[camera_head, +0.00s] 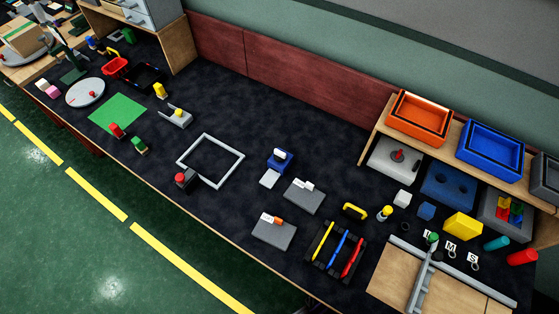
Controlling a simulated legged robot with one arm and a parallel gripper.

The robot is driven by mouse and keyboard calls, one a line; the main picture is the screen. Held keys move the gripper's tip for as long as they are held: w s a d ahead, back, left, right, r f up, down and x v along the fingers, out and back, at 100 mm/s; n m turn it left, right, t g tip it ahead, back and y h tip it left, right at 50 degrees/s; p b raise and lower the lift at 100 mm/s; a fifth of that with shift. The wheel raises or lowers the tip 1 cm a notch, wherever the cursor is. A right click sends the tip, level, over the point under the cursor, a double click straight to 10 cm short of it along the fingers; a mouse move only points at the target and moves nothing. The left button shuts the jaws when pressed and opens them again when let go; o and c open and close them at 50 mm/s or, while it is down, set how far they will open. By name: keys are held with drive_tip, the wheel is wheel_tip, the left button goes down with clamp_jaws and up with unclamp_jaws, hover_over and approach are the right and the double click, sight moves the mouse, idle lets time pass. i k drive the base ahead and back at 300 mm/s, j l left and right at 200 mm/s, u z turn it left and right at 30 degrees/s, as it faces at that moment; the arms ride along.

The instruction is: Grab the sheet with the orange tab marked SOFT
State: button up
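A grey sheet (273,236) with an orange tab (278,221) lies on the dark table, right of the middle and near the front edge. A small white label (266,217) sits beside the orange tab. Its writing is too small to read. A second grey sheet (304,201) lies just behind it and to the right, with a white tab (304,185). The two sheets are apart. My gripper does not show in this view.
A black rack (335,252) with yellow, blue and red tools stands right of the orange-tab sheet. A blue block (279,161) and a white square frame (181,163) lie behind it and to the left. The table left of the sheet is clear.

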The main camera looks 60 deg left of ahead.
sight(270, 229)
drive_tip(key=u, duration=2.45)
drive_tip(key=k+l+z, duration=0.3)
drive_tip(key=k+l, duration=0.25)
drive_tip(key=k, duration=0.1)
